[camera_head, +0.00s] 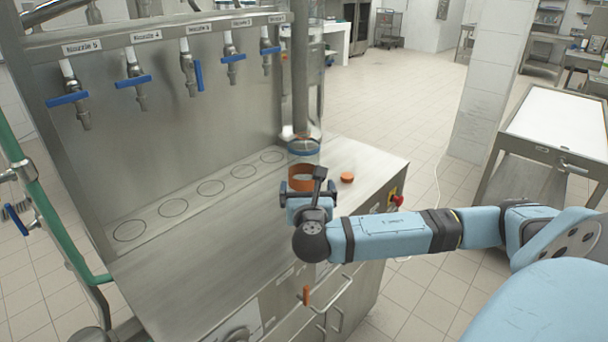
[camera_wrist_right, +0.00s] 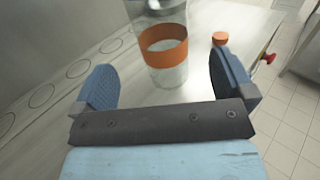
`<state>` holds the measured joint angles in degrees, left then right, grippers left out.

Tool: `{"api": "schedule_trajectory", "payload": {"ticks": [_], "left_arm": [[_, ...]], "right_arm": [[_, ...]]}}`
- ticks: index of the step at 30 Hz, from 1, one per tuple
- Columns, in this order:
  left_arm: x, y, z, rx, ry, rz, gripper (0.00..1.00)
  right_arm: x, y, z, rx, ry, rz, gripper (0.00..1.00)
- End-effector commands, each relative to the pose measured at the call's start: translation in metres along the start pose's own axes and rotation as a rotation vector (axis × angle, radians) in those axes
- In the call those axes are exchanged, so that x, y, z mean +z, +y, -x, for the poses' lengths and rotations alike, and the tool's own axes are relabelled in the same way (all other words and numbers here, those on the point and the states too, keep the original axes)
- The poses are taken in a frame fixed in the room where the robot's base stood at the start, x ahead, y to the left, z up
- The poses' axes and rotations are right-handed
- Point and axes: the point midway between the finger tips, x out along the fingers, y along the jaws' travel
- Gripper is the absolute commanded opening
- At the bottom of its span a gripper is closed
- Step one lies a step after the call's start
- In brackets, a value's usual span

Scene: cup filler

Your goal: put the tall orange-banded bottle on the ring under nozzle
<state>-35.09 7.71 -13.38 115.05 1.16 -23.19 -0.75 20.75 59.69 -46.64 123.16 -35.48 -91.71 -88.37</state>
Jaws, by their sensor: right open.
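The tall clear bottle with the orange band (camera_head: 301,179) stands upright on the right part of the steel counter. In the right wrist view the bottle (camera_wrist_right: 165,50) is ahead of the fingers and between their lines. My right gripper (camera_head: 308,190) is open just in front of the bottle, and its blue pads (camera_wrist_right: 165,85) do not appear to touch it. Several rings (camera_head: 211,188) are marked in a row along the back of the counter. Several labelled nozzles with blue handles (camera_head: 188,75) hang above. My left gripper is not in view.
A small orange cap (camera_head: 347,177) lies on the counter right of the bottle; it also shows in the wrist view (camera_wrist_right: 220,38). A red knob (camera_head: 397,201) is on the counter's right side. A steel post (camera_head: 299,70) rises behind the bottle. The counter's front left is clear.

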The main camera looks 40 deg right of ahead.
Motion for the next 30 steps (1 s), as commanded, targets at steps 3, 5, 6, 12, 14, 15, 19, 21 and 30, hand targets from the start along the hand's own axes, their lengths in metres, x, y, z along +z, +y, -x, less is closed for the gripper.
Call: {"api": "schedule_trajectory", "payload": {"ticks": [3,5,6,12,14,15,19,21,30], "left_arm": [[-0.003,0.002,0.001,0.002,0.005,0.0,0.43],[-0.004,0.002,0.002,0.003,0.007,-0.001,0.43],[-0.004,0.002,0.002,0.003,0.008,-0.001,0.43],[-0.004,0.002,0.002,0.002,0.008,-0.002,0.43],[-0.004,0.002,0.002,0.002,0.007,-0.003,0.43],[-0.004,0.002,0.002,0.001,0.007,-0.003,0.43],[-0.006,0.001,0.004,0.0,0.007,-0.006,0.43],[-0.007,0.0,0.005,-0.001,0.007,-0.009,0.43],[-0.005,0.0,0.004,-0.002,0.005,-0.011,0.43]], "right_arm": [[0.002,0.0,-0.026,-0.002,-0.004,0.0,1.0],[0.002,0.0,-0.038,-0.001,-0.003,0.0,1.0],[0.002,0.0,-0.045,-0.001,-0.003,-0.001,1.0],[0.001,0.001,-0.066,0.003,-0.003,-0.002,1.0],[0.002,0.001,-0.069,0.002,-0.003,-0.002,1.0],[0.002,0.001,-0.072,0.001,-0.003,-0.001,1.0],[0.003,0.001,-0.091,0.0,-0.004,-0.001,1.0],[0.002,0.002,-0.102,0.001,-0.004,-0.001,1.0],[0.0,0.002,-0.12,0.003,-0.002,-0.001,1.0]]}}
